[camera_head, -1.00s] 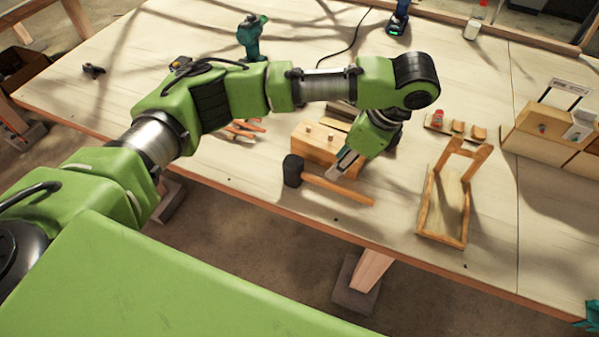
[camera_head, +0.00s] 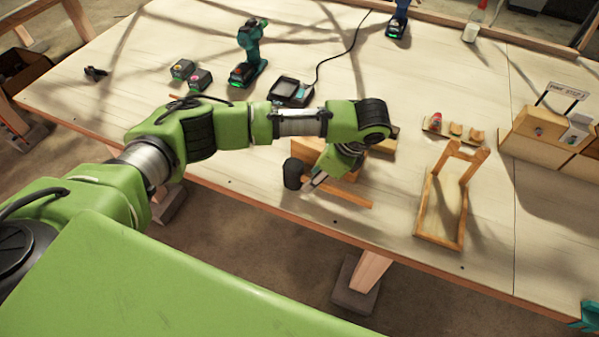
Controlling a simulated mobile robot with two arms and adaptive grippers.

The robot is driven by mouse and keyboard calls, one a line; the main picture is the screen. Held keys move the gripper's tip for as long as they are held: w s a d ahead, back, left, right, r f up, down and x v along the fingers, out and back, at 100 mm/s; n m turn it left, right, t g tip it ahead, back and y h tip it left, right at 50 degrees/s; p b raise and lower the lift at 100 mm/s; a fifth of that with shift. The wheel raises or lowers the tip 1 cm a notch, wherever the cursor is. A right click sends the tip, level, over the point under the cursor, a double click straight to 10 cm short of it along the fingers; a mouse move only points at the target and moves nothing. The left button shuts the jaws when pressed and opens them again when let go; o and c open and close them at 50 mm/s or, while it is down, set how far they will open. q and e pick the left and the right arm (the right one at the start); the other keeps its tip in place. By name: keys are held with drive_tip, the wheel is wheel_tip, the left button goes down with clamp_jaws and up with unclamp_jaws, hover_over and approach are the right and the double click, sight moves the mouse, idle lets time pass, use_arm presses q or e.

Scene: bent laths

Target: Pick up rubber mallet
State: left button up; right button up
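The rubber mallet (camera_head: 291,173) lies on the workbench near its front edge. Its black head is at the left and its wooden handle (camera_head: 350,197) points right. My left arm comes in from the left and reaches over the bench. My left gripper (camera_head: 311,184) points down at the handle, just right of the head, and hides part of the handle there. The fingers are small and partly covered, so I cannot tell whether they are apart or closed on the handle.
A wooden block (camera_head: 308,147) stands just behind the mallet, partly hidden by my arm. A wooden frame (camera_head: 420,205) stands to the right. A teal drill (camera_head: 250,50), a charger (camera_head: 290,92) and batteries (camera_head: 198,80) are farther back. The bench is clear between mallet and frame.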

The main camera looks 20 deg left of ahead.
use_arm(q)
drive_tip(key=shift+x, duration=1.1)
clamp_jaws()
use_arm(e)
drive_tip(key=shift+a+r, duration=0.15)
drive_tip(key=shift+r, duration=0.2)
use_arm(q)
drive_tip(key=shift+r, duration=0.1)
